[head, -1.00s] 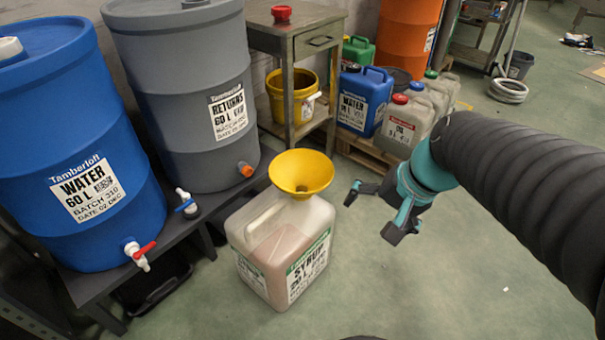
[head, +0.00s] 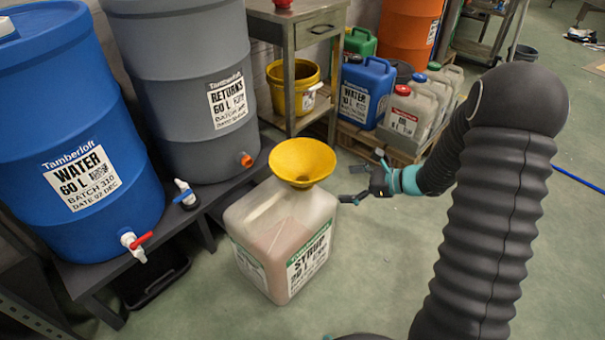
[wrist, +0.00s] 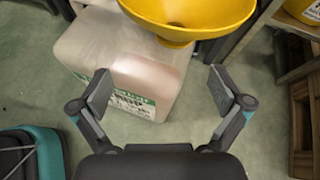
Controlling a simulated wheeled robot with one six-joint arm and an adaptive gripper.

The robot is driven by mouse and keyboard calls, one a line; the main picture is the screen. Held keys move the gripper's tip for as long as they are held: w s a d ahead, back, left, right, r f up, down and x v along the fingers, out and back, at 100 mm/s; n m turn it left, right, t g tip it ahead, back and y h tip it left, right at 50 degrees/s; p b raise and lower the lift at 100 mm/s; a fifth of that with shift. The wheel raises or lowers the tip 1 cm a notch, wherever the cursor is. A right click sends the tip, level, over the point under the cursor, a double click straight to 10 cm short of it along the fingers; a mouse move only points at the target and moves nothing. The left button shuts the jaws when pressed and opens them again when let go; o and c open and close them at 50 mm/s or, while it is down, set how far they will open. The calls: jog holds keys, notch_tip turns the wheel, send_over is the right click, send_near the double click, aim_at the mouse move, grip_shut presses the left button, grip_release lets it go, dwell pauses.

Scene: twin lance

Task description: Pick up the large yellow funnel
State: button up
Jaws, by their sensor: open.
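The large yellow funnel (head: 302,160) sits upright in the top of a translucent syrup canister (head: 282,240) standing on the floor. My gripper (head: 358,178) is open and empty, to the right of the funnel in the head view and apart from it. In the wrist view the funnel (wrist: 188,14) is at the top edge, partly cut off, beyond and between the open fingers of my gripper (wrist: 158,92). The canister (wrist: 125,68) shows below the funnel there. The funnel's spout is mostly hidden in the wrist view.
A blue water barrel (head: 85,130) and a grey returns barrel (head: 185,75) stand on a dark bench at the left. A metal table (head: 320,35) with a yellow bucket (head: 300,90) is behind. Several canisters stand on a pallet (head: 375,145). Floor at the front is clear.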

aim_at(313, 185)
jog(key=shift+m+t, duration=0.5)
jog(key=shift+m, duration=0.4)
jog(key=x, duration=0.5)
jog(key=w+d+f+x, duration=0.1)
jog(key=x, duration=0.3)
jog(key=f+x, duration=0.1)
jog(key=x, duration=0.4)
jog(key=shift+w+f+b, duration=0.3)
jog(key=shift+w, duration=0.1)
jog(key=c, duration=1.2)
jog(key=shift+o, duration=0.2)
